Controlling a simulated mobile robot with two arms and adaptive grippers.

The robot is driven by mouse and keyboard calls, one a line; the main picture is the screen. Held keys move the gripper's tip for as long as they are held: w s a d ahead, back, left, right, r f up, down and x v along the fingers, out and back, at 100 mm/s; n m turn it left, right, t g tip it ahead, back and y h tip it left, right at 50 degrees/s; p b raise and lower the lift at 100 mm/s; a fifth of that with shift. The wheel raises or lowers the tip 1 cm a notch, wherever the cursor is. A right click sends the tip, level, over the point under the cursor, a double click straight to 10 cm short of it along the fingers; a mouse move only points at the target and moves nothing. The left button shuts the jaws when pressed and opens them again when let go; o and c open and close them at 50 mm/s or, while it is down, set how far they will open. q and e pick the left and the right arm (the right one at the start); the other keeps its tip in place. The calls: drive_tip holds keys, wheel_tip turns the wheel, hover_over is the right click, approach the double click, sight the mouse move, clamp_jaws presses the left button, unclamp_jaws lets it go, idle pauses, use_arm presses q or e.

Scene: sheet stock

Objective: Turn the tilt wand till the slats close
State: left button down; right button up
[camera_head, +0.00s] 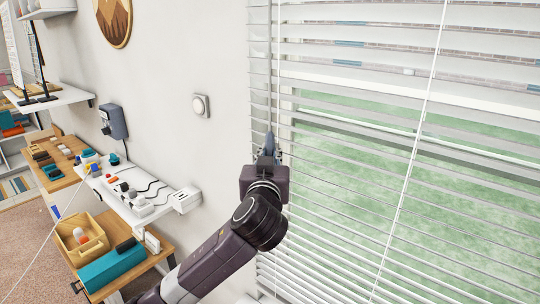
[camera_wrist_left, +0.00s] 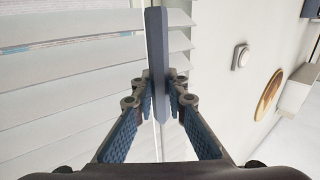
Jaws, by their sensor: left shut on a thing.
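The white blind's slats (camera_head: 345,193) cover the window on the right in the head view. They are tilted with gaps between them, and green ground and brick show through. The slats also show in the left wrist view (camera_wrist_left: 60,110). The tilt wand (camera_wrist_left: 156,45) is a blue-grey bar standing upright at the blind's edge. My left gripper (camera_head: 268,155) is at the blind's left edge. In the left wrist view its blue-padded fingers (camera_wrist_left: 160,90) are shut on the wand, one on each side. My right gripper is in neither view.
A round white wall knob (camera_head: 201,105) is left of the blind. A white shelf (camera_head: 133,204) with small items and a wooden table with a tan tray (camera_head: 63,240) and a teal box (camera_head: 112,266) stand at left. Thin white cords hang across the slats.

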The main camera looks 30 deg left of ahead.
use_arm(q)
drive_tip(key=n+g+y+b, duration=0.2)
drive_tip(key=y, duration=0.1)
drive_tip(key=shift+d+f+n, duration=0.1)
drive_tip(key=shift+f+n, duration=0.15)
drive_tip(key=shift+n, duration=0.05)
drive_tip(key=n+g+y+b, duration=0.2)
drive_tip(key=g+b, duration=0.1)
drive_tip(key=n+g+y+b, duration=0.2)
drive_tip(key=n+g, duration=0.1)
drive_tip(key=g, duration=0.1)
drive_tip(key=shift+y+b, duration=0.4)
drive_tip(key=shift+r+n+g+y+b, duration=0.15)
drive_tip(key=shift+n+g+y+b, duration=0.15)
drive_tip(key=shift+n+g+b, duration=0.75)
drive_tip(key=shift+r+n+g+y+b, duration=0.1)
drive_tip(key=shift+n+g+y+b, duration=0.4)
drive_tip(key=shift+g, duration=0.95)
drive_tip(key=shift+n, duration=0.25)
drive_tip(key=c, duration=1.9)
unclamp_jaws()
